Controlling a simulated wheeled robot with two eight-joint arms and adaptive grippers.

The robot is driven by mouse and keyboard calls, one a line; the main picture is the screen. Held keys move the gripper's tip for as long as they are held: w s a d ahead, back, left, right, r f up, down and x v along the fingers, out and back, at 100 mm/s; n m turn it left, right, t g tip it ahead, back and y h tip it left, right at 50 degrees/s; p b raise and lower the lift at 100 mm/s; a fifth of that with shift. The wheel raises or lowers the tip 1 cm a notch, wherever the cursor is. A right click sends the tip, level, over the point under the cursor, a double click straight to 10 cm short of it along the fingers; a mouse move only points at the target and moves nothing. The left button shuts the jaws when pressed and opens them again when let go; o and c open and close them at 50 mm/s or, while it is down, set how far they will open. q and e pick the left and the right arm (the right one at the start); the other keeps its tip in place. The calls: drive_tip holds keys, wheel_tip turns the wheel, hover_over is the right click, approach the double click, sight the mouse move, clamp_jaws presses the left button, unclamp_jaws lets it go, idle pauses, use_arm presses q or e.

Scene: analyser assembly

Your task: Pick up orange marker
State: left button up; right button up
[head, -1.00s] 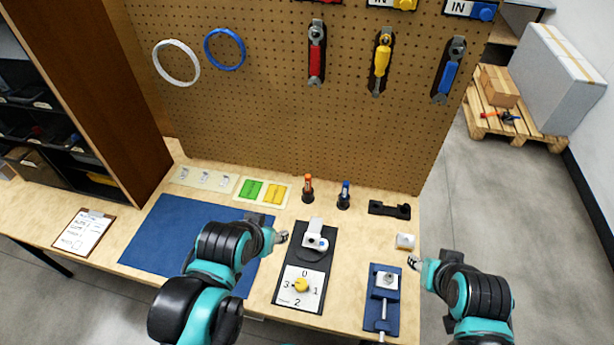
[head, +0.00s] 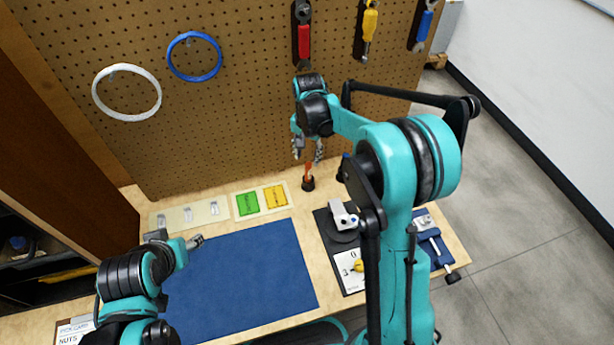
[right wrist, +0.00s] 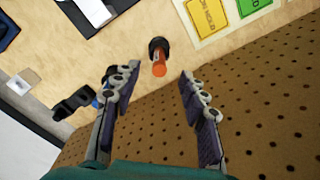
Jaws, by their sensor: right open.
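The orange marker (head: 309,169) stands upright in a small black holder (head: 308,184) on the table near the pegboard. My right gripper (head: 308,156) is open and empty just above the marker, pointing down. In the right wrist view the marker (right wrist: 159,67) shows between and beyond the two spread fingers (right wrist: 158,85), apart from both. My left gripper (head: 197,241) is over the left edge of the blue mat, away from the marker; its finger opening is too small to tell.
Green (head: 247,204) and yellow (head: 275,196) cards lie to the left. The pegboard (head: 240,130) rises close behind. The blue mat (head: 240,280) is clear. A dial device (head: 343,217) stands in front.

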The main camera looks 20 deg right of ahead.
sight(308, 170)
drive_tip(key=f, duration=0.2)
drive_tip(key=f+b, duration=0.1)
drive_tip(key=f, duration=0.1)
drive_tip(key=shift+w+d+f, duration=0.1)
drive_tip(key=shift+w+d, duration=0.1)
drive_tip(key=shift+w, duration=0.2)
drive_tip(key=f, duration=0.1)
drive_tip(key=f+b, duration=0.1)
drive_tip(key=f, duration=0.1)
drive_tip(key=f+b, duration=0.1)
drive_tip(key=f, duration=0.1)
drive_tip(key=shift+w+d+f, duration=0.15)
drive_tip(key=shift+w, duration=0.15)
drive_tip(key=shift+c, duration=0.6)
clamp_jaws()
